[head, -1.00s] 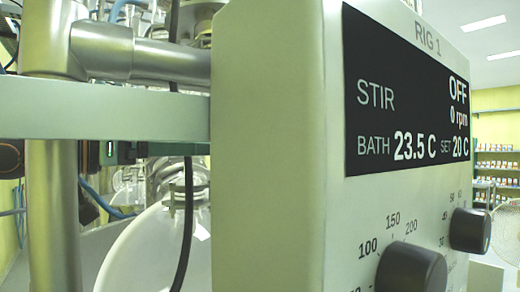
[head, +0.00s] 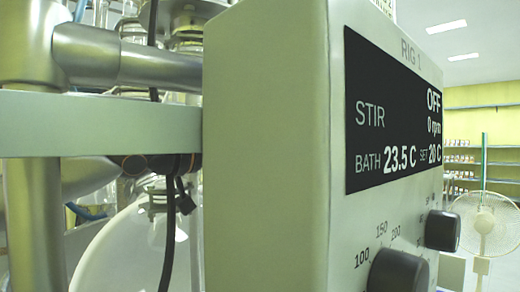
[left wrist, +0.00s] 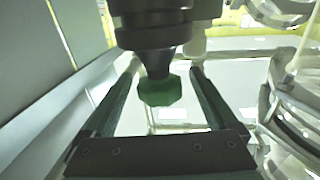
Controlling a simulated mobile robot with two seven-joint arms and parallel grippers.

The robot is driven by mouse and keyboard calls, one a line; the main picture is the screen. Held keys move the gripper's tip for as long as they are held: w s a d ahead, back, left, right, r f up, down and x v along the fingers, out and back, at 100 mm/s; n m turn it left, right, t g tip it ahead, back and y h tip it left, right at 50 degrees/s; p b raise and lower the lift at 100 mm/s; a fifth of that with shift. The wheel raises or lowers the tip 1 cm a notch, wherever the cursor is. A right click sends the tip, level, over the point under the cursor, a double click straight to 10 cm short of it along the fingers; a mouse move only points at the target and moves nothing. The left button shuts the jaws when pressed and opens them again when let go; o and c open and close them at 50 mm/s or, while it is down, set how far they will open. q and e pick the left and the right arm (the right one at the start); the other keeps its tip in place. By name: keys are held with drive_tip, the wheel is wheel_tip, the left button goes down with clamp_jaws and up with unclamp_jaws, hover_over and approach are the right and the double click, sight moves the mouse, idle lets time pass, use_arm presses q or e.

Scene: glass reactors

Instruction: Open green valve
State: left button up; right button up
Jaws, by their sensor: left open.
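The green valve handle (left wrist: 160,91) is a small faceted knob below a dark valve body (left wrist: 165,22) in the left wrist view. My left gripper (left wrist: 165,68) is open, with one finger on each side of the green handle. Gaps show between the handle and both fingers, so they do not appear to touch it. The green valve is not clearly visible in the head view, where the control box and metal frame block much of the scene. My right gripper is not in view.
A control box (head: 265,150) with a display (head: 395,115) and dark knobs fills the head view's middle. A metal bar and post (head: 38,215) stand left, with a round glass vessel (head: 125,250) behind. Glassware (left wrist: 295,115) is close on the wrist view's right. A fan (head: 490,225) stands farther back.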

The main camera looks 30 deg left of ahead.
use_arm(q)
drive_tip(key=shift+w+d, duration=0.1)
drive_tip(key=shift+w, duration=0.05)
drive_tip(key=c, duration=1.4)
drive_tip(key=shift+f+y+b, duration=0.15)
drive_tip(key=shift+y+b, duration=0.25)
drive_tip(key=shift+b, duration=0.4)
drive_tip(key=n+t+y+b, duration=0.1)
drive_tip(key=n+y+b, duration=0.2)
drive_tip(key=y+b, duration=0.1)
drive_tip(key=shift+f+b, duration=0.1)
drive_tip(key=shift+b, duration=0.65)
drive_tip(key=shift+n+t+y+b, duration=0.3)
drive_tip(key=shift+n+y+b, duration=0.4)
drive_tip(key=shift+y, duration=0.2)
drive_tip(key=shift+r+n+y+b, duration=0.2)
drive_tip(key=shift+n+y+b, duration=0.15)
drive_tip(key=shift+n+y, duration=0.8)
